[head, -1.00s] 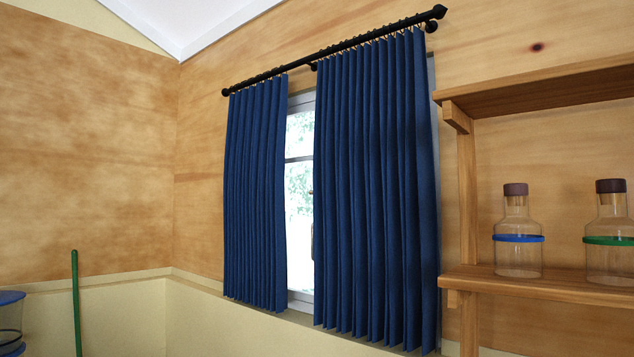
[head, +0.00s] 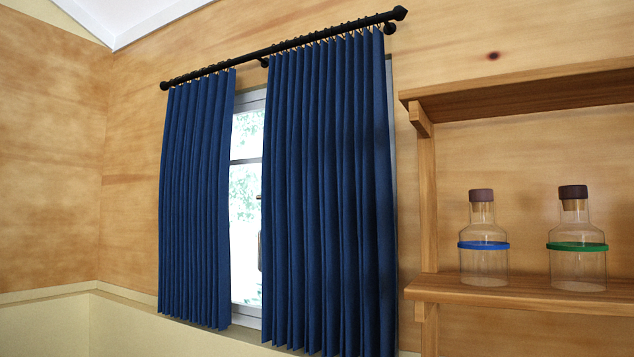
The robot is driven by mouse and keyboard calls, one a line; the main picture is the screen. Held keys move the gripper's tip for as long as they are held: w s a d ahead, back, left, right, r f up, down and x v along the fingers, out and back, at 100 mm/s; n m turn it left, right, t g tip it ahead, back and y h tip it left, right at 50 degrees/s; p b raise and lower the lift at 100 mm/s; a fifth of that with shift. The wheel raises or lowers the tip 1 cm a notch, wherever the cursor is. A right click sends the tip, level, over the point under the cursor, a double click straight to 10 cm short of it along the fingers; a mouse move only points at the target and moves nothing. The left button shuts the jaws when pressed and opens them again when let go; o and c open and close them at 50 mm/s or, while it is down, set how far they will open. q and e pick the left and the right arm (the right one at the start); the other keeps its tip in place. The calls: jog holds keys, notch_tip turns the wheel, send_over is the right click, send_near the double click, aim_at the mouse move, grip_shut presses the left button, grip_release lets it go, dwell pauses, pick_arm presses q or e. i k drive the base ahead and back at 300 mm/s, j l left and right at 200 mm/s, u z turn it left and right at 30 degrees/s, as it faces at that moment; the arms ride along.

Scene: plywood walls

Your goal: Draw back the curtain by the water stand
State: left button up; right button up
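Two dark blue curtain panels hang from a black rod over a window (head: 246,165). The left panel (head: 195,200) is the narrower one. The right panel (head: 330,190) is wider and reaches close to the wooden shelf unit. A gap between the panels shows part of the window with its pale frame. I cannot make out a water stand by that name; shelves with two glass bottles stand to the right of the curtains. Neither of my grippers is in view.
The black rod (head: 290,45) ends above the shelf unit's left side. The wooden shelf (head: 520,294) holds a bottle with a blue band (head: 484,262) and a bottle with a green band (head: 577,265), both corked. The floor is out of view.

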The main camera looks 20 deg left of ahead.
aim_at(222, 287)
jog(key=i+j+z, duration=0.15)
jog(key=j+z, duration=0.25)
jog(key=j, duration=0.95)
jog(key=k+j+z, duration=0.1)
jog(key=j+z, duration=0.3)
jog(key=j, duration=0.95)
jog(key=k+j, duration=0.1)
jog(key=j, duration=1.45)
jog(key=l+u, duration=1)
jog(key=l, duration=0.25)
